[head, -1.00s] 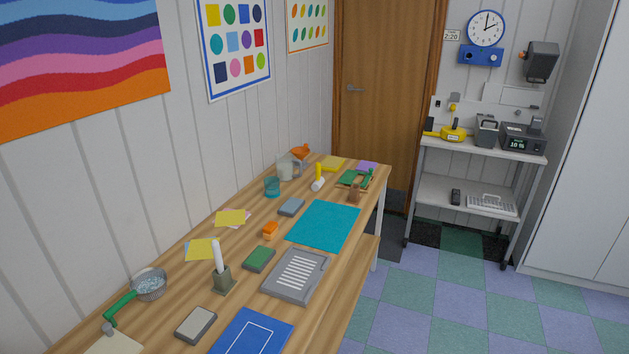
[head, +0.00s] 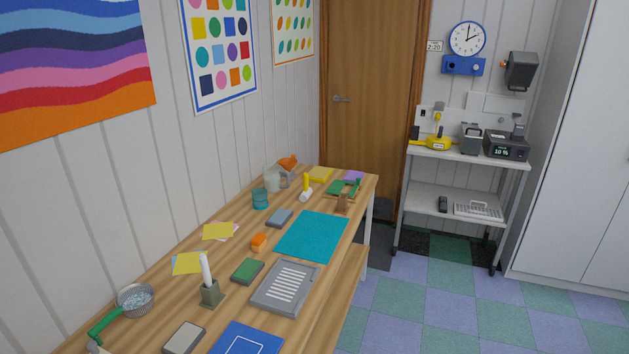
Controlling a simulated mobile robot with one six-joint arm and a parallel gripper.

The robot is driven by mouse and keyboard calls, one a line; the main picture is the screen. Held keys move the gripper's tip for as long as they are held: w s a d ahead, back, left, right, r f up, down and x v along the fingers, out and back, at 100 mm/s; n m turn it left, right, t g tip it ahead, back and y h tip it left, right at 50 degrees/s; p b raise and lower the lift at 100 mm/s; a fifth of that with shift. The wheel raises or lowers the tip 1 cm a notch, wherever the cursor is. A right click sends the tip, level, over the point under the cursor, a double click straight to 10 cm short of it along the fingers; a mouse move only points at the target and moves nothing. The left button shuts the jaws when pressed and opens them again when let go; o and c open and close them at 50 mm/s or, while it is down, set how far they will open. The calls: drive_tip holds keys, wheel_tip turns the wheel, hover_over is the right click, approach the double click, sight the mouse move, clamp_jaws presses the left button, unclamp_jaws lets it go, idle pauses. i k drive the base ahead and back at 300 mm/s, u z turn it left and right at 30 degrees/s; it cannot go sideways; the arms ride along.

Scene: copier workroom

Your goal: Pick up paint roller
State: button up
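The paint roller (head: 306,189) shows in the head view near the far end of the long wooden table (head: 335,285). It has a yellow handle standing up at a slight tilt and a white roller resting on the tabletop. It stands between a teal cup and clear pitcher on its left and a green-topped item on its right. A teal mat lies nearer to me than the roller. My gripper is not in this view.
Nearer on the table are a teal mat (head: 312,236), a grey slatted tray (head: 264,298), a white-handled tool in a holder (head: 211,292) and a strainer (head: 124,302). A wall runs along the left. Open checkered floor (head: 430,300) lies right of the table, before a shelf cart (head: 437,188).

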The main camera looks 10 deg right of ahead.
sight(308, 191)
drive_tip(key=z, duration=4.3)
drive_tip(key=i, duration=0.1)
drive_tip(key=u, duration=2.9)
drive_tip(key=i, duration=2.5)
